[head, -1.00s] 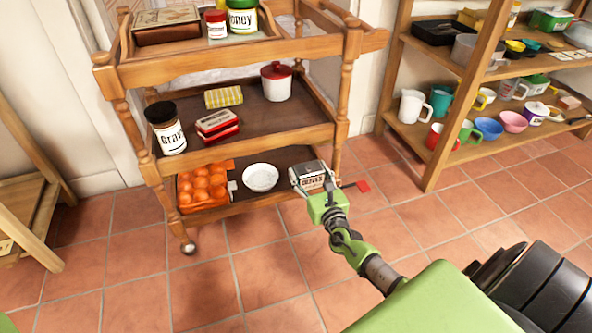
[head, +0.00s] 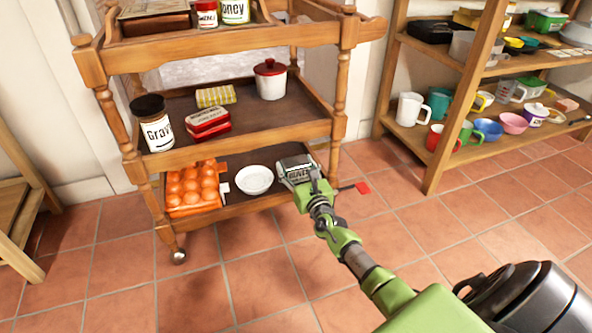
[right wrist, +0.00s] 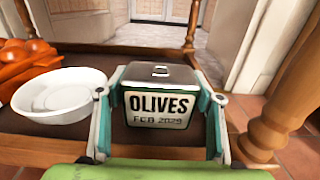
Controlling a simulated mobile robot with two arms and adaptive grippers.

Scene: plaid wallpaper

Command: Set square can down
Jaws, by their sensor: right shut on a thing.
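The square can (head: 296,168) has a silver lid and a label that reads OLIVES in the right wrist view (right wrist: 160,104). It is upright at the right end of the trolley's bottom shelf (head: 235,206). My right gripper (head: 308,184) has its fingers on both sides of the can and is shut on it. In the right wrist view the gripper (right wrist: 160,115) frames the can from left and right. The can's underside is hidden, so I cannot tell whether it touches the shelf. My left gripper is out of view.
A white bowl (head: 254,179) sits just left of the can, and an orange egg tray (head: 192,190) is further left. A trolley leg (right wrist: 275,120) stands close on the right. The middle shelf (head: 235,112) is above. Another shelf unit (head: 465,85) with cups is at right.

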